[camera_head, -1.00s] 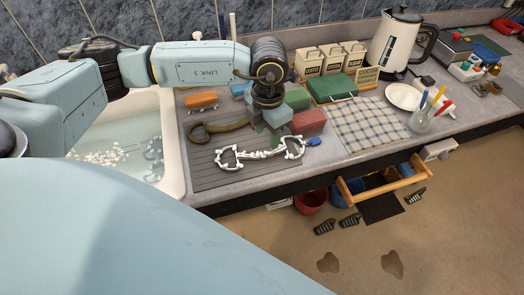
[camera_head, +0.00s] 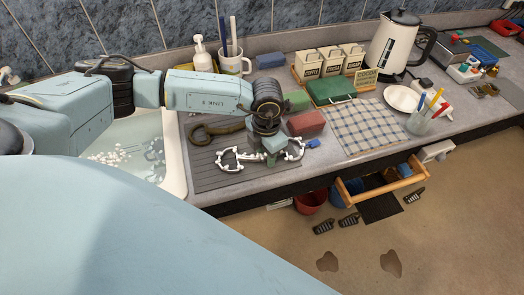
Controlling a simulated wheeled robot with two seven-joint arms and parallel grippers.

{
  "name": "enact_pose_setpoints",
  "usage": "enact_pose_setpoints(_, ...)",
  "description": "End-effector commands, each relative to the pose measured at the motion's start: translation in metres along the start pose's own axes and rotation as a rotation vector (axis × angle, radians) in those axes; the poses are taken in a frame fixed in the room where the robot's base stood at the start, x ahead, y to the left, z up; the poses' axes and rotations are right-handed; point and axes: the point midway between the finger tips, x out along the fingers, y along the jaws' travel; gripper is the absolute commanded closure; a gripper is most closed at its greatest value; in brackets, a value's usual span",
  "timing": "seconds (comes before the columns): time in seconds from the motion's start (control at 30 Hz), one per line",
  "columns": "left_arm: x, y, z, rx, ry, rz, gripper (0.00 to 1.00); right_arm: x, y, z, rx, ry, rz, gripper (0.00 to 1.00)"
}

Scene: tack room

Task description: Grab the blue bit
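A whitish bit with a ring at each end (camera_head: 228,161) lies on the grey ribbed mat. A small blue piece (camera_head: 313,143) lies at its right end; I cannot tell whether they are joined. A bluish bit-like thing (camera_head: 154,149) lies in the water of the sink, partly blurred. My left gripper (camera_head: 268,155) points down over the middle of the whitish bit and hides part of it. Its fingers are close to the bit, but whether they touch or grip it does not show. My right gripper is out of view.
A brown curved thing (camera_head: 215,131) lies behind the bit on the mat (camera_head: 215,181). A red block (camera_head: 306,124) and a green block (camera_head: 297,100) stand close to the gripper's right. A checked cloth (camera_head: 368,126) lies further right. A mug (camera_head: 234,65) stands behind my arm.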

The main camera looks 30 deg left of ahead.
Motion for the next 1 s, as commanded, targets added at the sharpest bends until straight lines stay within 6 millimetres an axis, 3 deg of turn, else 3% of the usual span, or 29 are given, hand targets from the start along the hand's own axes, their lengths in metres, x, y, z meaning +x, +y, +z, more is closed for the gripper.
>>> enact_pose_setpoints(0.03, 0.000, 0.000, 0.000, 0.000, 0.000, 0.000, 0.71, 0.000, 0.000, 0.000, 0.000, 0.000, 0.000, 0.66)
enact_pose_setpoints(0.27, 0.000, 0.000, 0.000, -0.001, 0.000, 0.000, 1.00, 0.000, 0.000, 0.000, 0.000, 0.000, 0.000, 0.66)
enact_pose_setpoints(0.67, -0.004, 0.001, 0.001, -0.001, -0.002, 0.000, 1.00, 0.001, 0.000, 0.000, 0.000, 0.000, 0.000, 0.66)
enact_pose_setpoints(0.77, -0.016, 0.001, 0.001, 0.001, -0.004, 0.001, 1.00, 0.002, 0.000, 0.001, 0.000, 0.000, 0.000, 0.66)
enact_pose_setpoints(1.0, -0.064, 0.001, 0.001, 0.000, -0.005, 0.002, 1.00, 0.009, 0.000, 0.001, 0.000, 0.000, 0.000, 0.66)
